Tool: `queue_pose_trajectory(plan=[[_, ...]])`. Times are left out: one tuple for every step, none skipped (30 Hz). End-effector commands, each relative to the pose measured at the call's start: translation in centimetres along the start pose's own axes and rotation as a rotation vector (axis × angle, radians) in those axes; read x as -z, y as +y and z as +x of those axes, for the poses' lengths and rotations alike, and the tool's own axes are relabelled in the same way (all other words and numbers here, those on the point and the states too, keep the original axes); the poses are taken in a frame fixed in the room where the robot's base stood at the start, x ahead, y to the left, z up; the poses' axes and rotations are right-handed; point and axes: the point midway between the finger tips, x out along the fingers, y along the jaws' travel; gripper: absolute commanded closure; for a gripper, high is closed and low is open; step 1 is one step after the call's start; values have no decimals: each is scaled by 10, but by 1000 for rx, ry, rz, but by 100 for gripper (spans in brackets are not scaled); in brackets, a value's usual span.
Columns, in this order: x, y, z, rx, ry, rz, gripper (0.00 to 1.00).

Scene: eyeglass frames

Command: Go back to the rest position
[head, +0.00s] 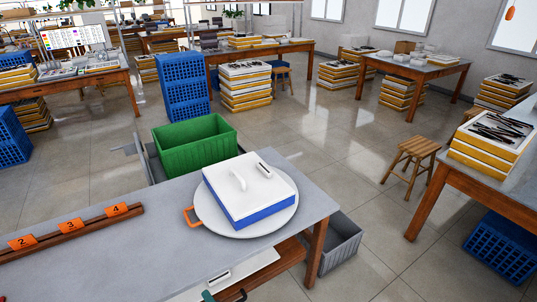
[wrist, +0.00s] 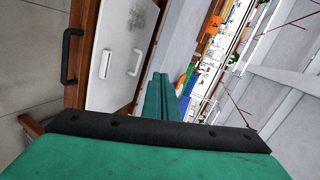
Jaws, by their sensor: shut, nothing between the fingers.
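My gripper (wrist: 163,85) shows in the wrist view with its green fingers together and nothing between them. A wooden front with a black handle (wrist: 70,55) and a white panel with a grey handle (wrist: 106,63) lie beyond and left of the fingers, apart from them. In the head view a small green piece (head: 207,296) at the bottom edge looks like part of my gripper, just below the near table's edge. Most of my arm is out of view.
The near grey table (head: 130,245) holds a white-lidded blue box (head: 250,185) on a round tray (head: 215,222), and a rail with orange number tags (head: 70,224). A green crate (head: 193,145) stands behind. A stool (head: 412,160) stands right, with open floor around it.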

Motion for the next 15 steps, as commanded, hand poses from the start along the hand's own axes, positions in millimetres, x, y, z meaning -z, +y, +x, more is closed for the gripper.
queue_pose_trajectory(plan=[[-2,9,-7,-9,19,-13,100],[-2,14,-11,-13,34,-23,100],[-2,20,-18,-19,52,-39,100],[-3,26,-23,-25,70,-53,100],[-4,33,-29,-32,87,-68,100],[-4,41,-39,-42,113,-92,100],[-5,47,-47,-50,134,-113,100],[-5,54,-56,-60,157,-134,100],[-6,62,-68,-73,186,-166,100],[-6,69,-78,-84,209,-191,100],[-6,74,-88,-95,230,-215,100],[-7,81,-101,-109,258,-251,100],[-8,85,-111,-122,278,-277,100],[-8,90,-121,-133,297,-304,100],[-10,94,-135,-150,321,-343,100]])
